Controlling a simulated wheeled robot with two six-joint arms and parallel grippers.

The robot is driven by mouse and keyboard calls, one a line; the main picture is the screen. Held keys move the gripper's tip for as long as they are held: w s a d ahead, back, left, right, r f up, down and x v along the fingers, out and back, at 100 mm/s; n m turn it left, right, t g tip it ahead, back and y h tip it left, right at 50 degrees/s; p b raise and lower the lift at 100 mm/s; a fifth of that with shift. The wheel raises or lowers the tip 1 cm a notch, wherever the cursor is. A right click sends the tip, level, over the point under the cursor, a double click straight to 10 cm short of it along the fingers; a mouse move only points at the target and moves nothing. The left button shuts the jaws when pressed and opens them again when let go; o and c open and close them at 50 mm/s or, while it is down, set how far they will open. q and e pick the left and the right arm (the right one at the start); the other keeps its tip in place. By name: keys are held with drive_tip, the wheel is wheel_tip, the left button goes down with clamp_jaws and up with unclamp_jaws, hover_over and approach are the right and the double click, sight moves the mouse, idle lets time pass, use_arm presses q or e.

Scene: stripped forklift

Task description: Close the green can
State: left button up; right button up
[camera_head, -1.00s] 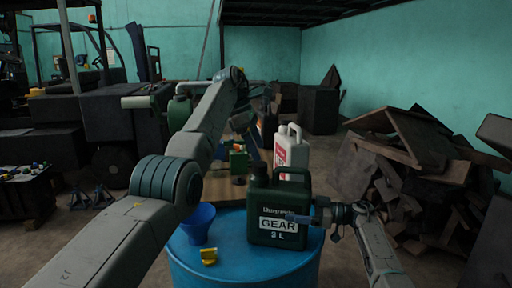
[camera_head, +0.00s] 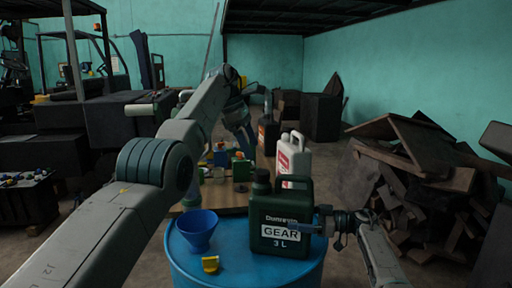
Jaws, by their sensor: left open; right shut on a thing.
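The green can (camera_head: 282,218), labelled "GEAR 3 L", stands upright on a blue drum (camera_head: 240,270). Its neck has a dark round top (camera_head: 261,178) at the upper left; I cannot tell for sure whether this is a cap. A small yellow piece (camera_head: 210,264) lies on the drum in front of a blue funnel (camera_head: 198,231). My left gripper (camera_head: 246,146) is open, above and behind the neck, apart from the can. My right gripper (camera_head: 318,223) is shut on the can's right side.
A white jug (camera_head: 294,160) stands just behind the can. Small items, among them a green box (camera_head: 241,169), stand on a wooden surface behind the drum. A wood scrap pile (camera_head: 430,185) is at right. A stripped forklift (camera_head: 110,115) is at left.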

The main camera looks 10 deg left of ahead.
use_arm(q)
drive_tip(key=a, duration=1)
drive_tip(key=shift+s+a, duration=0.3)
use_arm(e)
drive_tip(key=o, duration=1.8)
drive_tip(key=shift+c, duration=0.2)
use_arm(q)
drive_tip(key=shift+f+b, duration=0.9)
use_arm(e)
drive_tip(key=d, duration=1)
drive_tip(key=shift+s+d, duration=0.2)
drive_tip(key=shift+d, duration=0.15)
